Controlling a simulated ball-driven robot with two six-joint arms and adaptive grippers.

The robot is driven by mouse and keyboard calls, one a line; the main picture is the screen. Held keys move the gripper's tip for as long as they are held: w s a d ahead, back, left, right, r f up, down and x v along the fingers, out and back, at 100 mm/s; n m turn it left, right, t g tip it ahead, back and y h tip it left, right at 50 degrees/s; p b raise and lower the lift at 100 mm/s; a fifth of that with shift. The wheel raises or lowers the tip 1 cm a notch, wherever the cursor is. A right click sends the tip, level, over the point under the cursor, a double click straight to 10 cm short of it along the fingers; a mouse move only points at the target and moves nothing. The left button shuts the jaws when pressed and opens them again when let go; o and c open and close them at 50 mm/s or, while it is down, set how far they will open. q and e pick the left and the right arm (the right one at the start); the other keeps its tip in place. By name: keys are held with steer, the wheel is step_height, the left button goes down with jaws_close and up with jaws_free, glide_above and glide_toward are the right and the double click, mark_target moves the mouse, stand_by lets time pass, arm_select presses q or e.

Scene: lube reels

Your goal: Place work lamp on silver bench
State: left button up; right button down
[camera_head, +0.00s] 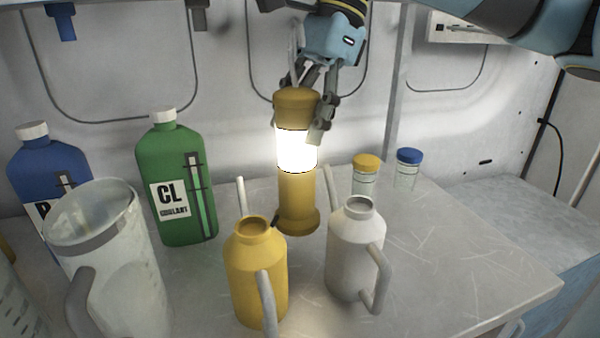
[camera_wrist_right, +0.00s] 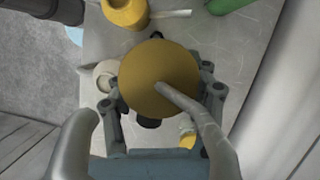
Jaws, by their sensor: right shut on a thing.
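The work lamp (camera_head: 296,198) is a yellow cylinder with a glowing white band and a wider foot. It stands upright over the silver bench (camera_head: 450,262), behind the two oil cans. I cannot tell whether its foot touches the bench. My right gripper (camera_head: 303,112) is shut on the lamp near its top, with fingers on its sides. In the right wrist view, the lamp's round yellow top (camera_wrist_right: 150,70) sits between the fingers of my right gripper (camera_wrist_right: 160,98) and hides the rest of it. My left gripper is not in view.
A yellow can (camera_head: 255,275) and a white can (camera_head: 352,262) stand in front of the lamp. A green coolant bottle (camera_head: 175,165), a blue bottle (camera_head: 45,165) and a clear jug (camera_head: 110,255) stand left. Small jars (camera_head: 366,176) (camera_head: 407,170) stand right. The bench's right part is clear.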

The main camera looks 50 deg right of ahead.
mark_target(303, 165)
step_height(303, 165, down, 2)
steer(key=shift+a+f, duration=0.1)
steer(key=shift+f, duration=0.1)
step_height(303, 165, down, 4)
steer(key=shift+r+b, duration=0.2)
steer(key=shift+b, duration=0.25)
steer(key=shift+f, duration=0.4)
steer(key=c, duration=0.6)
jaws_free()
